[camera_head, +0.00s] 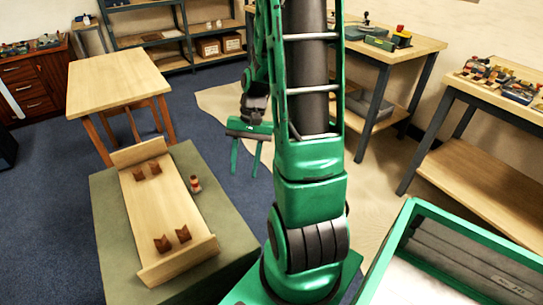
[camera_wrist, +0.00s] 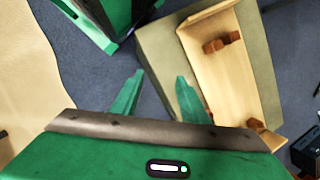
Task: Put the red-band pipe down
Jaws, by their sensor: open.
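A small copper-coloured and reddish piece (camera_head: 195,184) stands on the green-grey bench top, just right of the wooden cradle. It looks upright and is too small to tell whether it is the red-band pipe. The wooden cradle (camera_head: 150,212) has an end board at each end and two pairs of brown notched blocks (camera_head: 173,240), with no pipe across them. It also shows in the wrist view (camera_wrist: 215,75). My gripper (camera_head: 245,166) is open and empty, in the air right of the bench. Its two green fingers (camera_wrist: 160,80) are apart over the blue floor.
The low bench (camera_head: 110,245) carries the cradle. A wooden table (camera_head: 118,80) stands behind it. Workbenches with tools (camera_head: 395,40) line the right, and a green-framed bin (camera_head: 400,240) is at the front right. Blue carpet (camera_head: 215,130) is open between them.

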